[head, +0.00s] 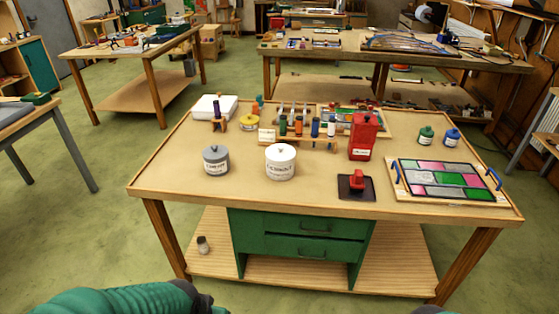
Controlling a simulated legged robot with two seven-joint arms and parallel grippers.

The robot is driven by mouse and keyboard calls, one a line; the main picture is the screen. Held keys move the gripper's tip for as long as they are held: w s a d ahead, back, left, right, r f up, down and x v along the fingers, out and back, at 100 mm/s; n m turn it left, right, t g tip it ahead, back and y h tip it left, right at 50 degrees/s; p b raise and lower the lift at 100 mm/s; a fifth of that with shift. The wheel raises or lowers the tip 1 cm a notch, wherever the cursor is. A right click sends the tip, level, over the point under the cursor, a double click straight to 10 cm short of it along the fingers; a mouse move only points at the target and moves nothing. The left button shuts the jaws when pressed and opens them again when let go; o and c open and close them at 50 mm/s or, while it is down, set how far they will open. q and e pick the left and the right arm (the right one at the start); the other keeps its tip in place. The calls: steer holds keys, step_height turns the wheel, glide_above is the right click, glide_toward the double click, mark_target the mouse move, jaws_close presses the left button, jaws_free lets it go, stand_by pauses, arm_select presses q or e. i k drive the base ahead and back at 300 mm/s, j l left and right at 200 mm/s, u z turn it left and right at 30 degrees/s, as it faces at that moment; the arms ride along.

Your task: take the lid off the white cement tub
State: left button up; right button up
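The white cement tub (281,168) stands upright near the middle of the worktable, with a dark label text on its front. Its white lid (281,151) with a small knob on top sits on it. My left arm comes in at the bottom left, with a green sleeve and a dark end (198,298) in front of the table, well away from the tub. Its fingers cannot be made out. Only a dark sliver shows at the bottom edge on the right, and my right gripper is not visible.
A grey-lidded tub (215,161) stands left of the white one. A rack of small bottles (299,138) is behind, a red can (363,136) and a red-handled block (357,185) to the right. A leaded panel (447,179) lies far right. The table's front left is clear.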

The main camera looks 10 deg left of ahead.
mark_target(277, 153)
steer(key=i+j+z, duration=0.15)
steer(key=z, duration=0.3)
steer(key=i+j+z, duration=0.2)
steer(key=z, duration=0.25)
steer(key=i+j+z, duration=0.1)
steer(key=j+z, duration=0.4)
steer(key=l, duration=0.15)
